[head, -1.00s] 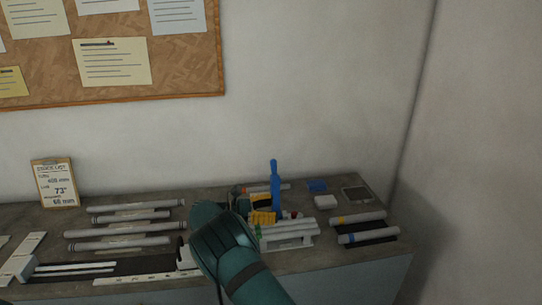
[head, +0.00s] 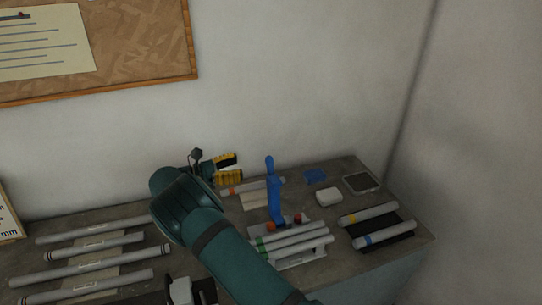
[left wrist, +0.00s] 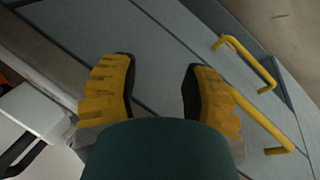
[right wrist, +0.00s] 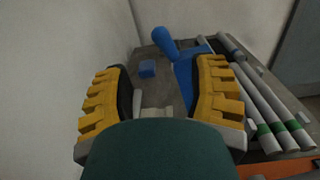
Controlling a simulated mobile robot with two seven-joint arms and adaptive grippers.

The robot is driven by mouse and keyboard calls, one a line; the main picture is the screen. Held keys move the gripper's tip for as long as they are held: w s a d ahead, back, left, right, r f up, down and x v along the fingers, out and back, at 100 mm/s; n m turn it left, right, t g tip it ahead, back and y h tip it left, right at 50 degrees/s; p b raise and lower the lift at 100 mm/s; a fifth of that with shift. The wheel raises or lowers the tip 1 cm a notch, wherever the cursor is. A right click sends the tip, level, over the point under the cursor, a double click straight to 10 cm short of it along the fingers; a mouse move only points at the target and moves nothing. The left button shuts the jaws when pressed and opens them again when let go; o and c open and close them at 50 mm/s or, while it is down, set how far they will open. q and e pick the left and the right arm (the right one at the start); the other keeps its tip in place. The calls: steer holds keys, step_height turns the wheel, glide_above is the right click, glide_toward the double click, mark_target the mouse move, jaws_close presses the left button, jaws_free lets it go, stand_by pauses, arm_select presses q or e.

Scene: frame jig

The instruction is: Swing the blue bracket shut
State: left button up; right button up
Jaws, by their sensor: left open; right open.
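The blue bracket (head: 273,192) stands upright at the back of a pale jig (head: 292,262) that holds several white tubes (head: 292,240). In the right wrist view the bracket (right wrist: 187,62) shows beyond and between the fingers, partly behind the right-hand finger. My right gripper (head: 238,168) is open and empty, to the left of the bracket and apart from it in the head view. It also shows in the right wrist view (right wrist: 165,88). My left gripper (left wrist: 158,78) is open and empty over a grey surface with yellow handles, and it is outside the head view.
A white box (head: 329,196), a blue piece (head: 315,176) and a grey tray (head: 362,183) lie behind the jig. Two tubes rest on a black mat (head: 385,232) at the right. Several tubes (head: 95,255) lie at the left. The wall is close behind.

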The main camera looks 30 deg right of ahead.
mark_target(268, 161)
steer(key=p+x, duration=0.1)
steer(key=x, duration=1.1)
steer(key=shift+s+d, duration=0.15)
steer(key=shift+d, duration=0.2)
steer(key=shift+f, duration=0.1)
jaws_close()
